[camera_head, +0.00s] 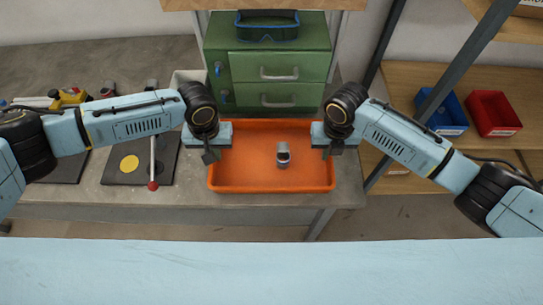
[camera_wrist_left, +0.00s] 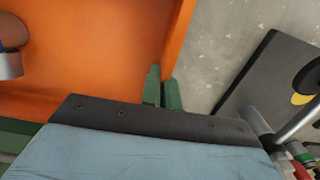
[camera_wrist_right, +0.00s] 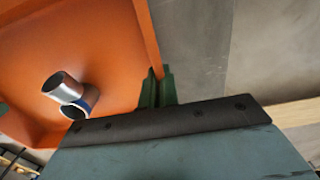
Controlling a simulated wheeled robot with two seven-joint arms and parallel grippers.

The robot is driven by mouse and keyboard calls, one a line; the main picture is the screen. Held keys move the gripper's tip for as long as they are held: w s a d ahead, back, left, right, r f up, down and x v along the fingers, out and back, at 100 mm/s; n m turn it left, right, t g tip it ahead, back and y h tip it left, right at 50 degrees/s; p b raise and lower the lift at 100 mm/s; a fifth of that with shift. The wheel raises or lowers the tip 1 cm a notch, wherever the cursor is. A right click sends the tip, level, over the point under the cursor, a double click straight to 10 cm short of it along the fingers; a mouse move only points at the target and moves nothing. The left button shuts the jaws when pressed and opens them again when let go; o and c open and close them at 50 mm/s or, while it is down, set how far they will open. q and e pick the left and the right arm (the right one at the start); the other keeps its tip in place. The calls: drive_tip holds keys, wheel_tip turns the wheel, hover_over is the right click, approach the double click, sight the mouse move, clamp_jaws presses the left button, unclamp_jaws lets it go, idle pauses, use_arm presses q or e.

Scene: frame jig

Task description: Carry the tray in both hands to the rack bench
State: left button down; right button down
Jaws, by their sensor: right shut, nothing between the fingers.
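The orange tray (camera_head: 240,180) is in front of the green cabinet at the grey bench's front edge; I cannot tell whether it rests or is just raised. A short metal pipe piece (camera_head: 283,154) is in it and also shows in the right wrist view (camera_wrist_right: 63,88). My left gripper (camera_head: 210,155) is at the tray's left wall, its fingers (camera_wrist_left: 163,92) close together with the wall running between them. My right gripper (camera_head: 327,152) is at the right wall; its fingers (camera_wrist_right: 158,92) are shut beside the rim, with nothing held between them.
A dark board (camera_head: 125,177) with a yellow disc and a red-knobbed lever lies left. Wooden shelving at right holds blue (camera_head: 440,112) and red (camera_head: 494,113) bins.

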use_arm(q)
drive_tip(key=shift+r, duration=0.2)
use_arm(e)
drive_tip(key=shift+r, duration=0.2)
